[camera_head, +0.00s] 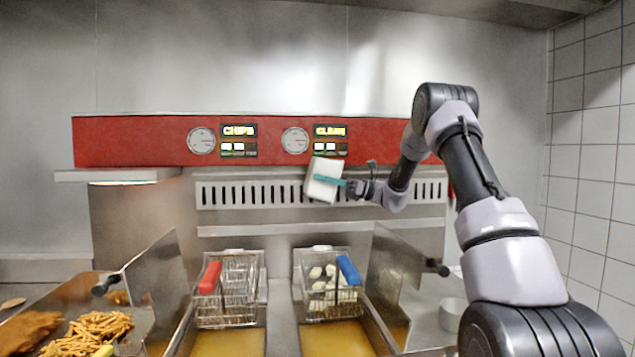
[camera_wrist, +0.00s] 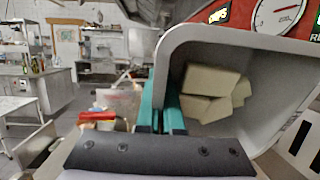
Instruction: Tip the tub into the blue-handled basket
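The white tub (camera_head: 324,167) is held up in front of the slotted panel, above the fryer. It is tilted well over. My gripper's teal fingers (camera_head: 330,181) are shut on its wall. In the wrist view the fingers (camera_wrist: 163,108) pinch the tub's wall (camera_wrist: 235,38), and several pale blocks (camera_wrist: 212,82) are inside the tub. The blue-handled basket (camera_head: 312,308) hangs over the right oil well, below the tub. Its blue handle (camera_head: 348,270) points toward the front. Several whitish pieces (camera_head: 317,290) lie in this basket.
The red-handled basket (camera_head: 230,312) hangs over the left well and looks empty. Upright metal panels (camera_head: 153,283) flank the wells, another on the right (camera_head: 385,262). A tray of fries (camera_head: 95,328) is at lower left. A round metal container (camera_head: 452,314) stands at right.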

